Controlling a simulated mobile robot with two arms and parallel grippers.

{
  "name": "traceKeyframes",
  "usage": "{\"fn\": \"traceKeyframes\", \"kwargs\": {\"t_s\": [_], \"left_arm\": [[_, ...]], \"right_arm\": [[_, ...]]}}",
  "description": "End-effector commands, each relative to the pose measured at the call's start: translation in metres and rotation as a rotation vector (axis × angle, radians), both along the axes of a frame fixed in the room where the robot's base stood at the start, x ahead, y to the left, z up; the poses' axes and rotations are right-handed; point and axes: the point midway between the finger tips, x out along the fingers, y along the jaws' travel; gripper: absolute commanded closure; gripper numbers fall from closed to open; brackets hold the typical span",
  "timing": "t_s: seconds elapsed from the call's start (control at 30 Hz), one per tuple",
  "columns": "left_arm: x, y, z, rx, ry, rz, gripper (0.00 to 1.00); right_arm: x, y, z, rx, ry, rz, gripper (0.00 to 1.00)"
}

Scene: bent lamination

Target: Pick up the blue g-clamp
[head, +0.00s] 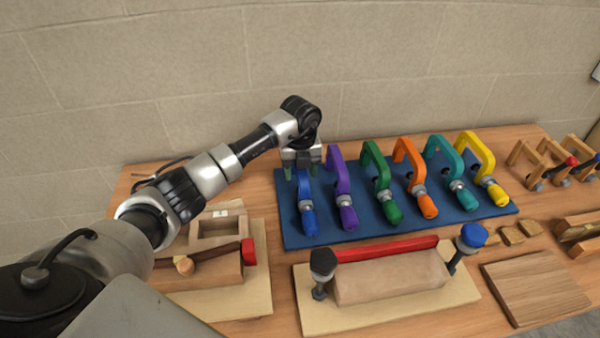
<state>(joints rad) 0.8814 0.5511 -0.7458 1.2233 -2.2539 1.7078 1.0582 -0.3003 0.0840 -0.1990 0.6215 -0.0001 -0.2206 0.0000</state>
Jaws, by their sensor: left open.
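The blue g-clamp (307,205) lies at the left end of a row of coloured clamps on a dark blue mat (430,224). Its handle points toward the front and its frame is at the back. My left gripper (302,172) is open, right at the back part of the blue clamp's frame, pointing down. The gripper partly hides the top of that frame. I cannot tell whether the fingers touch it. My right gripper is not in view.
A purple clamp (345,190) stands close to the right of the blue one, then green (379,180), orange, teal and yellow. In front, a wooden block with a red strip (388,249) sits on a board, with blue-topped and black-topped clamps. A stone-block wall (400,60) rises behind.

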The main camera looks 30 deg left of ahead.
Motion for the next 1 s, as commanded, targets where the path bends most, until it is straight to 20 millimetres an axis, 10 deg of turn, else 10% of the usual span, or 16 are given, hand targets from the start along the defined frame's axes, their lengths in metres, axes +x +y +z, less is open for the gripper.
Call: {"fn": "traceKeyframes", "kwargs": {"t_s": [1.0], "left_arm": [[0.0, 0.001, -0.015, 0.0, -0.001, 0.001, 0.44]], "right_arm": [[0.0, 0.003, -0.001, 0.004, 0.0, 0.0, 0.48]]}}
